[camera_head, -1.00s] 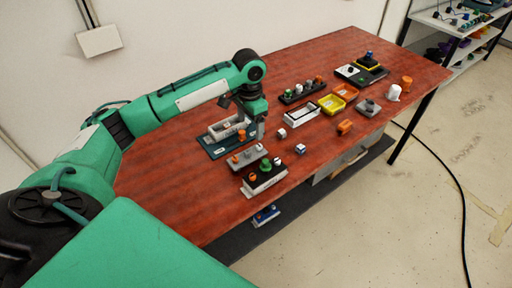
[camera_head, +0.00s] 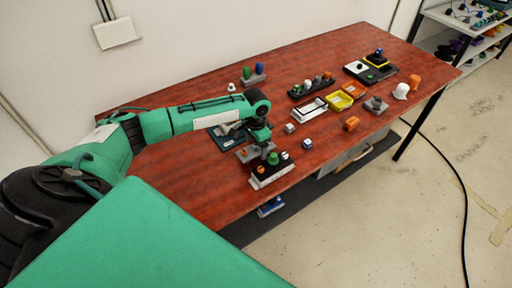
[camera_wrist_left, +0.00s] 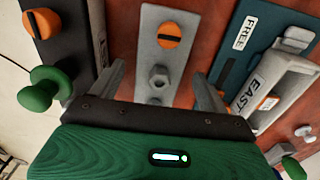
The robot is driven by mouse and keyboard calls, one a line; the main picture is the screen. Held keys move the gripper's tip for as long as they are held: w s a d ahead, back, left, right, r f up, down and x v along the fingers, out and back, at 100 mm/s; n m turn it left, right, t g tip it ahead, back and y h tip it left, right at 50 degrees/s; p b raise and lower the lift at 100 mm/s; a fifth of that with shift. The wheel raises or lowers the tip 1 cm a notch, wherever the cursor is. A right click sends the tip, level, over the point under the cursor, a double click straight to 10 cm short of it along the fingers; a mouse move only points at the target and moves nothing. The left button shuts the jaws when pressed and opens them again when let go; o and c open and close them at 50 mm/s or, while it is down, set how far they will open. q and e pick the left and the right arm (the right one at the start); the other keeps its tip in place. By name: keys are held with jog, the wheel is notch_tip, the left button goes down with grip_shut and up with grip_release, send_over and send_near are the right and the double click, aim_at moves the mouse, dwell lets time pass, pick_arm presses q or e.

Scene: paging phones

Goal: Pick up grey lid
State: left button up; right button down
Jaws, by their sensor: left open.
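A grey plate (camera_head: 243,156) lies near the table's front edge, with an orange slotted knob and a grey hex-shaped knob (camera_wrist_left: 158,77) on it in the left wrist view. It may be the grey lid; I cannot be sure. A grey square piece with a dark knob (camera_head: 376,104) lies farther right. My left gripper (camera_head: 264,147) is over the grey plate and hides part of it. In the left wrist view its open fingers (camera_wrist_left: 160,82) stand on either side of the plate around the hex knob. Contact is not clear. My right gripper is out of view.
A dark-topped block with coloured knobs (camera_head: 268,178) stands close in front. A white box marked EAST (camera_wrist_left: 278,92) sits on a teal base (camera_wrist_left: 262,25) marked FREE beside the plate. Yellow (camera_head: 339,101) and orange trays lie to the right.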

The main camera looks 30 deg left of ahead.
pick_arm(q)
jog(key=shift+f, duration=0.15)
jog(key=c, duration=1.1)
